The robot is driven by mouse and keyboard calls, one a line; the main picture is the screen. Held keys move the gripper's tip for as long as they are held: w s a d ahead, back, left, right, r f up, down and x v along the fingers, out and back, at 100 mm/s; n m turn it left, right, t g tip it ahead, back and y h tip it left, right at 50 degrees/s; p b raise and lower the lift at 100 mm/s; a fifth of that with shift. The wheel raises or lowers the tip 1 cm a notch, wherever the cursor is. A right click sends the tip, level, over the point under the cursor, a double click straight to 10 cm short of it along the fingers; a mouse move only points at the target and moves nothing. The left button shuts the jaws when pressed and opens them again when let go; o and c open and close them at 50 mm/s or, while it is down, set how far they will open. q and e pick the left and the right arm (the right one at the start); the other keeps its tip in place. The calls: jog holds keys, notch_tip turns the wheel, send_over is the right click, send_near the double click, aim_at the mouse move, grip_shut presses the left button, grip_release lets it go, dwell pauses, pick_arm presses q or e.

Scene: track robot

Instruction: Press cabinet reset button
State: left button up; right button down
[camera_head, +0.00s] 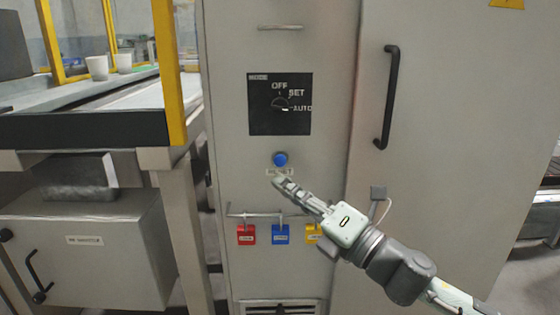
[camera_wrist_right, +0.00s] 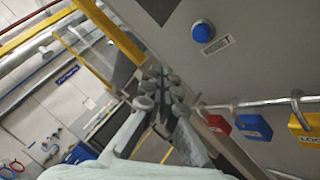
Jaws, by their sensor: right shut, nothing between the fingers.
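The blue round reset button (camera_head: 280,159) is on the grey cabinet front (camera_head: 230,100), above a label that my right gripper partly covers in the head view. In the right wrist view the button (camera_wrist_right: 203,31) is at the upper right, with its RESET label (camera_wrist_right: 217,45) beside it. My right gripper (camera_head: 280,182) is shut and empty. In the head view its fingertips appear just below the button. In the right wrist view the fingertips (camera_wrist_right: 160,82) are lower left of the button, apart from it. My left gripper is not in view.
A mode switch (camera_head: 280,104) sits above the button. Red (camera_head: 246,235), blue (camera_head: 280,235) and yellow (camera_head: 313,233) padlocks hang from a rail (camera_head: 250,212) below it. A black door handle (camera_head: 387,97) is to the right. A yellow post (camera_head: 169,70) and bench stand left.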

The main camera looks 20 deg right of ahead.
aim_at(280, 161)
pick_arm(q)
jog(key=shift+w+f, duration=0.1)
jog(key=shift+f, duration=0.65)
pick_arm(e)
jog(key=w+d, duration=0.1)
jog(key=w, duration=0.4)
jog(key=shift+w+d, duration=0.3)
jog(key=shift+w, duration=0.1)
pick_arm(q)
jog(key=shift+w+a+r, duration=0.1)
pick_arm(e)
jog(key=shift+w, duration=0.15)
pick_arm(q)
jog(key=shift+p, duration=0.3)
pick_arm(e)
jog(key=shift+w+d, duration=0.15)
jog(key=shift+w, duration=0.1)
